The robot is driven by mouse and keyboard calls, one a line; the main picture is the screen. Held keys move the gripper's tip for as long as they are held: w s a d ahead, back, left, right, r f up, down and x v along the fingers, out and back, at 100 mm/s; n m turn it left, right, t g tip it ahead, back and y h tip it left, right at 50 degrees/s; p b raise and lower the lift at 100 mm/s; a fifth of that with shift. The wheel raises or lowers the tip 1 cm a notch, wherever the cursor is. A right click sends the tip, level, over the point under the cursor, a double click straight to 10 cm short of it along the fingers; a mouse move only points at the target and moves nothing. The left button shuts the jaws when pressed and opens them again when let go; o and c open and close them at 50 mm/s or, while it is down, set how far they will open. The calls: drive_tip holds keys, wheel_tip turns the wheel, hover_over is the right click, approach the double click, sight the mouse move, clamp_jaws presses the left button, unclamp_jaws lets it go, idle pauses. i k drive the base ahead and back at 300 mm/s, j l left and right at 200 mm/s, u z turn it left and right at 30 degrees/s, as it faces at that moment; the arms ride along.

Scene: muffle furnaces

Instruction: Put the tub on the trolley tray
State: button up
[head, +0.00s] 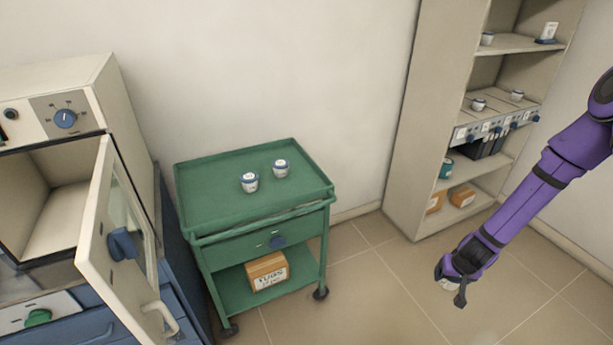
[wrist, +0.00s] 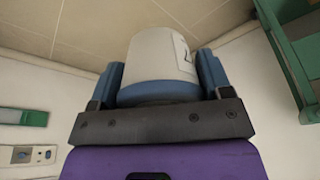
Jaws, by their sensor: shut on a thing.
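My gripper (head: 452,277) is on the right in the head view, held out over open floor, to the right of the green trolley. It is shut on a white tub with a blue rim (wrist: 158,57), which fills the middle of the wrist view between the two blue fingers. In the head view only a small pale part of the tub (head: 447,285) shows past the gripper. The trolley's green top tray (head: 215,190) carries two similar small white tubs with blue rims, one in front (head: 249,183) and one behind (head: 281,168). The tray's left and right parts are bare.
A furnace with its door (head: 100,235) swung open stands left of the trolley. A tall shelf (head: 405,150) with small tubs and boxes stands at the back right. A labelled cardboard box (head: 267,272) sits on the trolley's lower shelf. Floor between trolley and gripper is clear.

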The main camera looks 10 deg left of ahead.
sight(221, 198)
drive_tip(key=i+l+u, duration=0.15)
drive_tip(key=u, duration=0.25)
drive_tip(key=i+l+u, duration=0.15)
drive_tip(key=u, duration=0.3)
drive_tip(key=i+l+u, duration=0.1)
drive_tip(key=l+u, duration=0.3)
drive_tip(key=i+l+u, duration=0.1)
drive_tip(key=u, duration=0.3)
